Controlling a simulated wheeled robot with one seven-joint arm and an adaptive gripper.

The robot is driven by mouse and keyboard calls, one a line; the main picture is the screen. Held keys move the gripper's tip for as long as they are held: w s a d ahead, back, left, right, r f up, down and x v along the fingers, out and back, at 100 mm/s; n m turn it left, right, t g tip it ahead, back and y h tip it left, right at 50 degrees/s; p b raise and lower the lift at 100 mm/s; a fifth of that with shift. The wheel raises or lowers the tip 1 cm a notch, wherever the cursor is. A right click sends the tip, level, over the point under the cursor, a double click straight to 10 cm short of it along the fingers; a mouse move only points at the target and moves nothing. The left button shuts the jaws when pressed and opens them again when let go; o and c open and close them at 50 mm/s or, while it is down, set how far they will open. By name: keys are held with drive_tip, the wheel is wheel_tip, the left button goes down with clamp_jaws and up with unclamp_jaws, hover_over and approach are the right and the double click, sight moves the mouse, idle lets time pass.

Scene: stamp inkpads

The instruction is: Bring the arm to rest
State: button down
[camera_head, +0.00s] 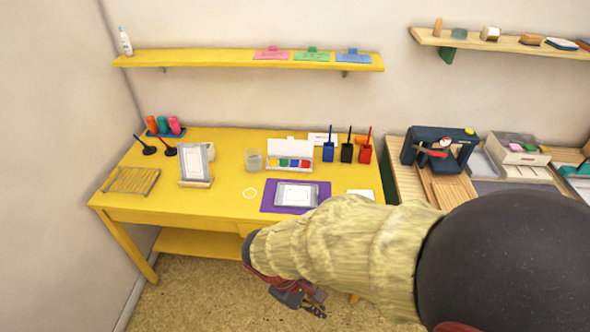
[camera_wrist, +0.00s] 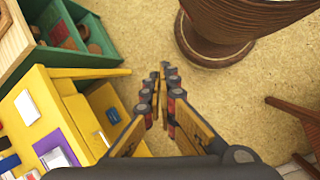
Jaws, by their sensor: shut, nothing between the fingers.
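My gripper (camera_head: 308,303) hangs in front of the yellow desk (camera_head: 225,206), below its top, at the end of my arm in its straw-coloured sleeve. In the wrist view my gripper (camera_wrist: 162,92) points down over the tan floor (camera_wrist: 140,40). Its fingers are shut and nothing is between them. No object touches the fingers. My arm covers the lower right of the head view and hides part of the desk's right side.
The desk holds a purple mat (camera_head: 268,197), an open paint box (camera_head: 290,163) and a jar (camera_head: 252,160). A wooden bench (camera_head: 408,185) stands at right. In the wrist view a brown round-based object (camera_wrist: 190,45) and a green shelf unit (camera_wrist: 62,62) stand near.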

drive_tip(key=s+d+r+m+t+y, duration=0.1)
drive_tip(key=d+r+m, duration=0.4)
drive_tip(key=r, duration=0.5)
drive_tip(key=s+d+r+m+t+y, duration=0.1)
drive_tip(key=d+r+m+t+y, duration=0.2)
drive_tip(key=d+r+m+t, duration=0.2)
drive_tip(key=shift+s+d+r+m+y, duration=0.15)
drive_tip(key=shift+d+r+m+y, duration=0.3)
drive_tip(key=shift+d+r, duration=2.05)
drive_tip(key=shift+a+r, duration=0.6)
drive_tip(key=shift+a, duration=0.05)
